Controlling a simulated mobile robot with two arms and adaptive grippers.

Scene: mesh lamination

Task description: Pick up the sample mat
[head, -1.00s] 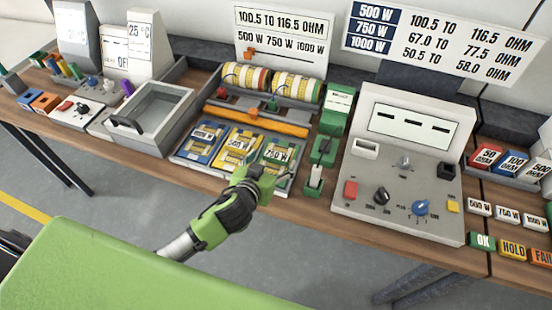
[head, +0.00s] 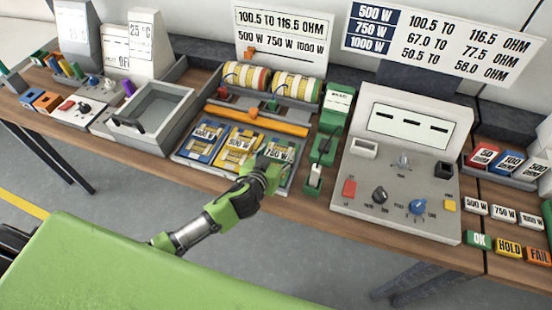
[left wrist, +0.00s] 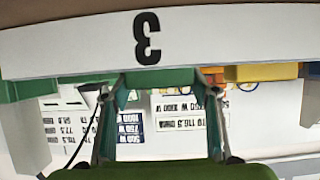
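Several sample mats lie side by side in a grey tray (head: 181,157) in the head view: a blue 1000 W mat (head: 203,138), a yellow 500 W mat (head: 239,143) and a green 750 W mat (head: 281,151). My left gripper (head: 270,168) is at the front edge of the green mat and covers part of it. In the left wrist view my left gripper's fingers (left wrist: 160,88) are spread apart. A green edge (left wrist: 160,78) shows between their tips, below a white plate marked 3 (left wrist: 70,42). I cannot tell whether they touch it. My right gripper is not in view.
Two banded rolls (head: 297,85) and an orange bar (head: 257,120) stand behind the mats. A green device (head: 324,147) and a grey meter console (head: 405,165) are close on the right. An open grey box (head: 150,115) stands on the left.

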